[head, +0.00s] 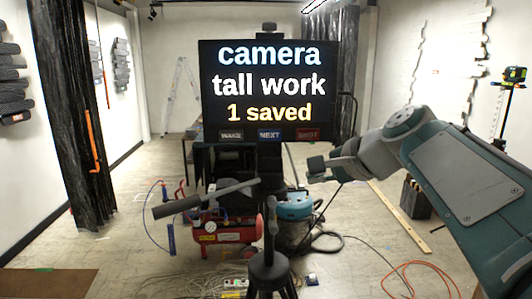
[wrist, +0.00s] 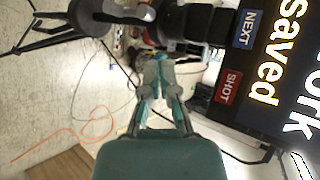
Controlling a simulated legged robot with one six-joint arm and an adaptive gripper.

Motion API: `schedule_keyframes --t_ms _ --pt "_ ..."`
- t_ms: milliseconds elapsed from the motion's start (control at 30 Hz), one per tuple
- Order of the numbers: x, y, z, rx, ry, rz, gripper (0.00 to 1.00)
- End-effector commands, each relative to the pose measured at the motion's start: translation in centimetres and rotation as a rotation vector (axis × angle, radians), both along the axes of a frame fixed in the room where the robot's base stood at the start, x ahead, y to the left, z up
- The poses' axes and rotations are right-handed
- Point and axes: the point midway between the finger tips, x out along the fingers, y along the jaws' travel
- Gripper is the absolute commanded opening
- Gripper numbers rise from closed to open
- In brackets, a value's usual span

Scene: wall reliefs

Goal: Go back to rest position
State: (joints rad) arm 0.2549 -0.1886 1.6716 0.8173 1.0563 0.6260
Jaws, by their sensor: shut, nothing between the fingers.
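My gripper (head: 318,168) is in front of the tripod-mounted display, just below and right of its lower right corner. In the wrist view my gripper (wrist: 158,65) shows its fingers together with nothing between them. The black display (head: 268,90) reads "camera", "tall work" and "1 saved". Below the screen are a dark WAKE button (head: 231,135), a blue button (head: 269,134) and a red SHOT button (head: 307,134). The red button also shows in the wrist view (wrist: 228,89). My gripper looks apart from the buttons.
The tripod (head: 268,270) with its handle (head: 205,198) stands in front. A red compressor (head: 215,230) and a teal vacuum (head: 295,210) are behind it. An orange cable (head: 415,275) lies at the right. Wall reliefs (head: 470,60) are at the right; a black curtain (head: 65,110) hangs left.

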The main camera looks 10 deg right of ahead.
Motion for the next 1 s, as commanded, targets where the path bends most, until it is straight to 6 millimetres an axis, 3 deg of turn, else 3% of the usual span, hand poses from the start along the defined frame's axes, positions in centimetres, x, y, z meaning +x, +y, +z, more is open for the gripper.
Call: schedule_keyframes --t_ms 33,233,400,500,700,1000 --pt "-2.2 0.8 -2.0 -0.099 0.006 0.044 0.00" --pt "-10.0 1.4 -10.2 -0.514 0.015 0.251 0.00" --pt "-16.4 0.6 -17.1 -0.849 0.017 0.478 0.00" --pt "-19.1 -0.2 -20.3 -1.004 0.014 0.600 0.00" --pt "-21.4 -1.0 -23.1 -1.140 0.011 0.716 0.00" --pt "-21.4 -1.0 -23.1 -1.145 0.011 0.720 0.00"
